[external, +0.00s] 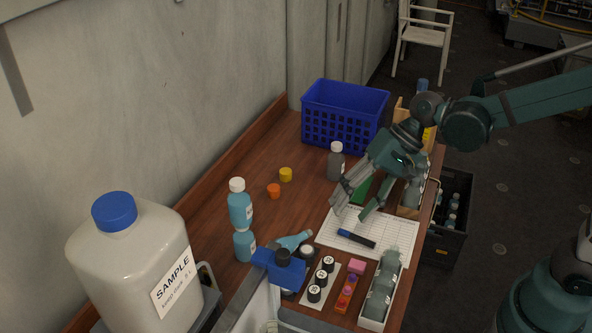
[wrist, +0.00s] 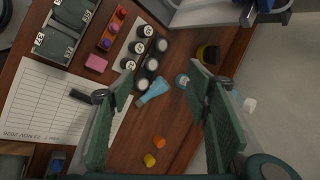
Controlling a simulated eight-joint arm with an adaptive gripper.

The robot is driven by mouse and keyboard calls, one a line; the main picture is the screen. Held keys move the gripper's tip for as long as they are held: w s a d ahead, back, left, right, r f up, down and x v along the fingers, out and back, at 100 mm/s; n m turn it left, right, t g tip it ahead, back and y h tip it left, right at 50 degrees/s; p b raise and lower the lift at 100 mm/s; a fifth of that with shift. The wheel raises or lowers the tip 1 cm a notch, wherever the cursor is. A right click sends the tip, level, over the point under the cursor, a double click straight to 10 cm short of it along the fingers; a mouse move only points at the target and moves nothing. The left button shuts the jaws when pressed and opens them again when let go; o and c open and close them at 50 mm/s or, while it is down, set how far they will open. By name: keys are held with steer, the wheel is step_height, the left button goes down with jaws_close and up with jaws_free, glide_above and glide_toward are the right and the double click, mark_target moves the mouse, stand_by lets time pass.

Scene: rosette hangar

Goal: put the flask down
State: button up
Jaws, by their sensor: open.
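A light blue flask (external: 294,241) lies tilted on the brown table beside the blue clamp-like holder. My gripper (external: 355,208) is open and empty, above the printed sheet and to the upper right of the flask. Its two green-padded fingers (wrist: 160,88) are spread wide in the wrist view. Nothing touches the pads.
Blue-liquid bottles (external: 240,203) stand left of the flask, and a grey bottle (external: 335,161) stands behind. The sheet (external: 372,233) holds a dark marker (external: 356,239). Black-capped vials (external: 321,280) are in front. A blue crate (external: 344,118) is at the back. Orange (external: 273,190) and yellow (external: 286,174) caps lie mid-table.

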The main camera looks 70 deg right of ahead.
steer(key=w+d+f+m+y+b, duration=0.2)
steer(key=w+f+m+y+b, duration=0.15)
steer(key=w+f+m, duration=0.45)
steer(key=m+y+b, duration=0.3)
steer(key=y, duration=0.1)
glide_toward(292, 237)
steer(key=x, duration=0.4)
steer(key=shift+w+a+r, duration=0.15)
steer(key=shift+a, duration=0.15)
steer(key=shift+w+d+f, duration=0.1)
steer(key=shift+d+f, duration=0.1)
steer(key=shift+f, duration=0.2)
steer(key=shift+x, duration=1.3)
steer(key=shift+a, duration=0.1)
steer(key=shift+b+x, duration=0.9)
steer(key=shift+x, duration=1.65)
